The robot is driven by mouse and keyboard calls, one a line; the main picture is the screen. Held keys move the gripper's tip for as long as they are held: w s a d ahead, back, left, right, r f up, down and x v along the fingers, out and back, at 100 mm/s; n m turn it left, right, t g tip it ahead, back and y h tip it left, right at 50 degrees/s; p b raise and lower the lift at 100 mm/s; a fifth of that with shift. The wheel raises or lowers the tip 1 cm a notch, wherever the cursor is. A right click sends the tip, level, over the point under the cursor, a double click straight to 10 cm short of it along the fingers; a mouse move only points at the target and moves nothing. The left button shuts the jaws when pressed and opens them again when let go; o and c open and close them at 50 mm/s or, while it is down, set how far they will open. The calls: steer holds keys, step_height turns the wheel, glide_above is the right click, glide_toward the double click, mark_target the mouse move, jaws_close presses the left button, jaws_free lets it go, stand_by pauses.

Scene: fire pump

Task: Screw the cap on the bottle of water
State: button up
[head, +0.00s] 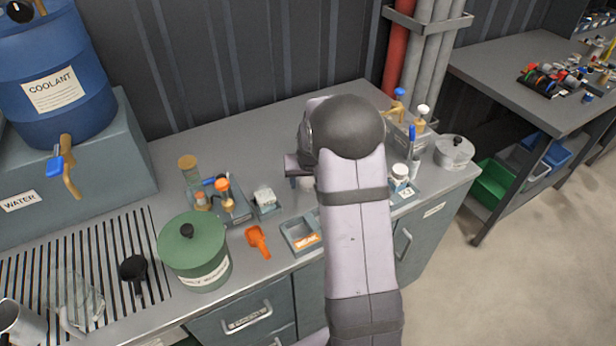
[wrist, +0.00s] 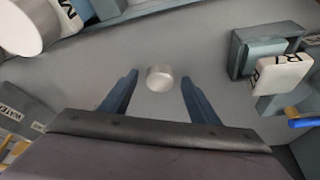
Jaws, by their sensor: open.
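A small pale-grey round cap (wrist: 160,80) lies on the grey worktop in the wrist view. My gripper (wrist: 159,76) is open, its two blue fingers to the left and right of the cap with a gap on both sides. Neither finger visibly touches it. In the head view my own arm hides the cap and most of the gripper. I cannot pick out the bottle of water for certain. A grey block with a WATER label (wrist: 20,113) shows at the lower left of the wrist view.
A white labelled block (wrist: 283,73) and tray (wrist: 240,55) stand right of my gripper. A large pale cylinder (wrist: 24,24) is at the upper left. The head view shows a green pot (head: 193,258), an orange scoop (head: 257,241) and an open tray (head: 301,236). Worktop around the cap is bare.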

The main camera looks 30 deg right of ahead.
mark_target(307, 185)
steer(key=c, duration=1.1)
steer(key=shift+o, duration=0.9)
steer(key=shift+c, duration=0.7)
steer(key=shift+r+p, duration=1.95)
steer(key=shift+r, duration=0.55)
